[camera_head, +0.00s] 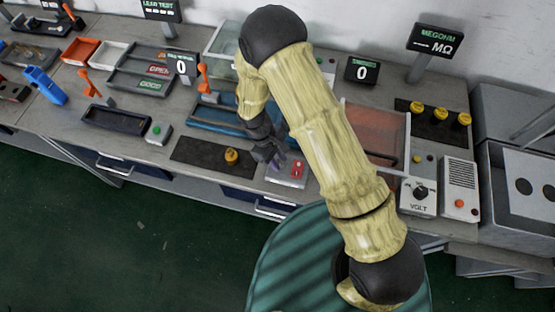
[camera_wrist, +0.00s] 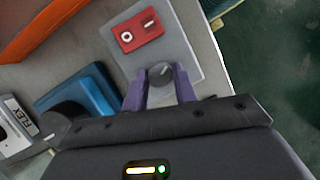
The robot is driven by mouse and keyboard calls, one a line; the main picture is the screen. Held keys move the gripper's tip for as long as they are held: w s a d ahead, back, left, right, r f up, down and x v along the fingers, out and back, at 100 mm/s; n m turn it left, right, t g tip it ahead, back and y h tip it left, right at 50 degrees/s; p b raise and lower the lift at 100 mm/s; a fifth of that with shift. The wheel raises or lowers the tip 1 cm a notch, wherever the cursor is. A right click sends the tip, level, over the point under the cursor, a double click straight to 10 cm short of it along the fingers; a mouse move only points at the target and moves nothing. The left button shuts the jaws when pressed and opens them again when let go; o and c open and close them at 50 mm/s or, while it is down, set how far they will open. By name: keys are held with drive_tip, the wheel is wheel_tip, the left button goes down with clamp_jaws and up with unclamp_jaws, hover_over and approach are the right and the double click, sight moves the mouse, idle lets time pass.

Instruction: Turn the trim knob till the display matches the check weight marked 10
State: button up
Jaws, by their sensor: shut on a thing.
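In the wrist view, my gripper (camera_wrist: 160,88) has its two purple fingers on either side of a small round dark knob (camera_wrist: 160,72), shut on it. The knob sits on a light grey box (camera_wrist: 190,72) beside a red O/I switch (camera_wrist: 138,31). In the head view, my gripper (camera_head: 268,153) is at this box (camera_head: 288,182), and the knob is hidden. Two small displays, one left (camera_head: 181,66) and one right (camera_head: 362,71), both read 0. A brass-coloured piece (camera_head: 231,155) stands on a dark mat (camera_head: 200,154). I cannot read a 10 on anything.
A box with a VOLT dial (camera_head: 418,195) and a grilled box (camera_head: 460,190) stand to the right. Several yellow-topped pieces (camera_head: 440,113) stand behind them. A blue tray (camera_head: 205,122) lies behind the mat. A green-button box (camera_head: 158,133) is at left.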

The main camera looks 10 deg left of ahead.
drive_tip(key=m+g, duration=0.1)
drive_tip(key=m, duration=0.2)
drive_tip(key=m+y+b, duration=0.1)
drive_tip(key=m, duration=0.1)
drive_tip(key=shift+w+d+m+g, duration=0.1)
drive_tip(key=shift+w+m+g, duration=0.1)
drive_tip(key=shift+m+g, duration=0.2)
drive_tip(key=m+y, duration=0.1)
drive_tip(key=m, duration=0.2)
drive_tip(key=m+g+y+b, duration=0.1)
drive_tip(key=m, duration=0.1)
drive_tip(key=shift+d+m, duration=0.1)
drive_tip(key=shift+m, duration=0.3)
drive_tip(key=o, duration=1)
drive_tip(key=b+v, duration=0.1)
drive_tip(key=v, duration=1)
drive_tip(key=b+v, duration=0.1)
drive_tip(key=v, duration=0.5)
drive_tip(key=shift+w+d+r+b, duration=0.15)
drive_tip(key=shift+d+r+b, duration=0.05)
drive_tip(key=shift+d+b, duration=0.15)
